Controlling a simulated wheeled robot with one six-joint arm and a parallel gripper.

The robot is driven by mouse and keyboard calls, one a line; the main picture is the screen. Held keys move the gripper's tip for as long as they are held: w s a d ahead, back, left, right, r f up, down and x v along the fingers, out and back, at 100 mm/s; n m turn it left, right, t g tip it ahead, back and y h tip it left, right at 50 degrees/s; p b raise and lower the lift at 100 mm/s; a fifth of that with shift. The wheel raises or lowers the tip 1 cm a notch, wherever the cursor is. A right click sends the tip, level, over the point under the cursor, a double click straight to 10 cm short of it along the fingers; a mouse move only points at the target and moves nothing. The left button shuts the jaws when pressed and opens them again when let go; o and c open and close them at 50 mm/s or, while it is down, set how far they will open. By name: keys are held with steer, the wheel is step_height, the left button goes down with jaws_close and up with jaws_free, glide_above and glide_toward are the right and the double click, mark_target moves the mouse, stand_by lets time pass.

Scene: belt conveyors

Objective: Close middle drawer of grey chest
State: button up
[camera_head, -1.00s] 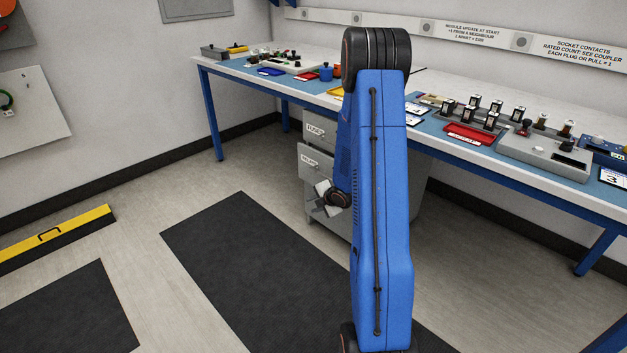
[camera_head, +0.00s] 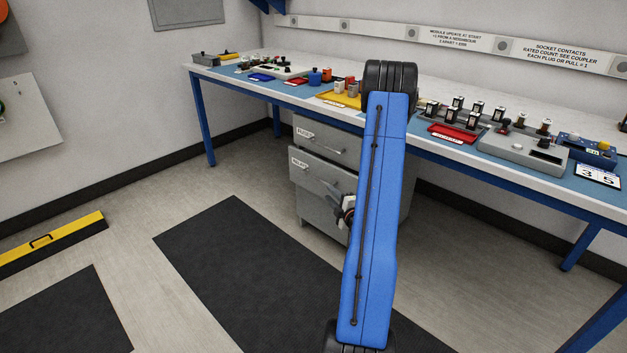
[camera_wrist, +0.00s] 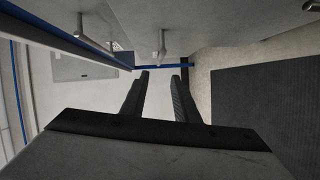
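The grey chest (camera_head: 379,203) stands under the workbench, partly hidden behind my blue arm. Its middle drawer (camera_head: 312,174), with a white label, sticks out past the top drawer (camera_head: 318,141). The lower drawer front (camera_head: 318,208) is below it. My gripper (camera_head: 338,205) is just in front of the chest, low at the right end of the middle drawer; the arm partly hides it. In the wrist view my gripper (camera_wrist: 160,74) shows two fingers apart with nothing between them. Grey drawer fronts with a handle (camera_wrist: 161,44) show above the fingertips; any contact is unclear.
The workbench (camera_head: 228,82) with modules and trays runs above the chest, its blue leg (camera_head: 203,120) at left. A dark mat (camera_head: 235,260) lies on the floor before the chest. A yellow-black barrier (camera_head: 52,243) lies at far left. The floor between is clear.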

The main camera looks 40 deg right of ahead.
mark_target(315, 178)
steer(key=x, duration=1.5)
steer(key=shift+w+f, duration=0.1)
steer(key=shift+w, duration=0.05)
steer(key=shift+c, duration=0.4)
jaws_close()
